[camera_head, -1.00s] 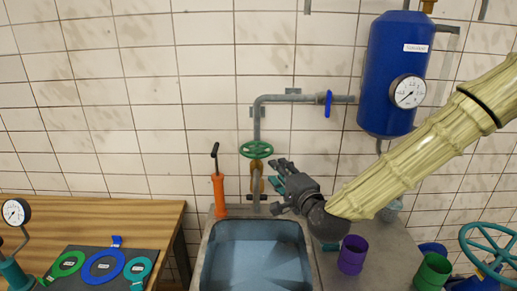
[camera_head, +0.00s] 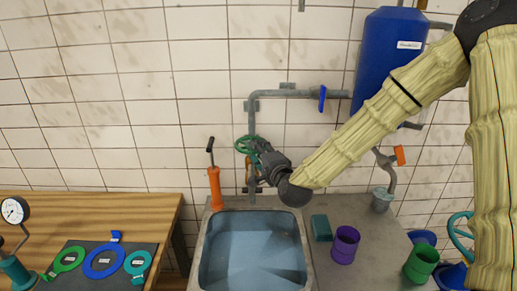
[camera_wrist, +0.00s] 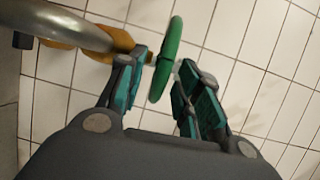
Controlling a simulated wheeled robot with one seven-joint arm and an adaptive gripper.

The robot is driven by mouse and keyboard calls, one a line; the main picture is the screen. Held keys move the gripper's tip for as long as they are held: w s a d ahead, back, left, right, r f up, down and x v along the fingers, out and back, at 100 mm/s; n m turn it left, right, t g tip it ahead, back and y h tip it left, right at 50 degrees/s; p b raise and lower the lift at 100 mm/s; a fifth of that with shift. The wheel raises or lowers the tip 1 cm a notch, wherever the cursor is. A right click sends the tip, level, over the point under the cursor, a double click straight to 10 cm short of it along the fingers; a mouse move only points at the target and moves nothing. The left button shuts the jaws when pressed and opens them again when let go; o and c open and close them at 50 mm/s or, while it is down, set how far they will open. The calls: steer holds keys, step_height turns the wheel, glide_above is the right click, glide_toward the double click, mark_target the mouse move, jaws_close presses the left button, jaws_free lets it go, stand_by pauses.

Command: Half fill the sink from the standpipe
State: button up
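The standpipe (camera_head: 252,122) rises behind the sink and bends right. Its green handwheel (camera_head: 244,145) is partly hidden by my gripper (camera_head: 256,150). In the wrist view the handwheel (camera_wrist: 168,58) appears edge-on between my two spread fingers (camera_wrist: 162,85); I cannot tell whether either finger touches it. A brass valve body (camera_wrist: 122,42) shows behind the left finger. The sink (camera_head: 206,243) stands below with a pale blue, watery-looking interior; its level is hard to judge.
An orange hand pump (camera_head: 215,188) stands left of the standpipe. A teal sponge-like block (camera_head: 321,228), purple cup (camera_head: 345,244) and green cup (camera_head: 421,263) stand right of the sink.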

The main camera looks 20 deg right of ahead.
steer(key=shift+w, duration=0.25)
steer(key=shift+d, duration=0.1)
steer(key=shift+c, duration=0.3)
jaws_close()
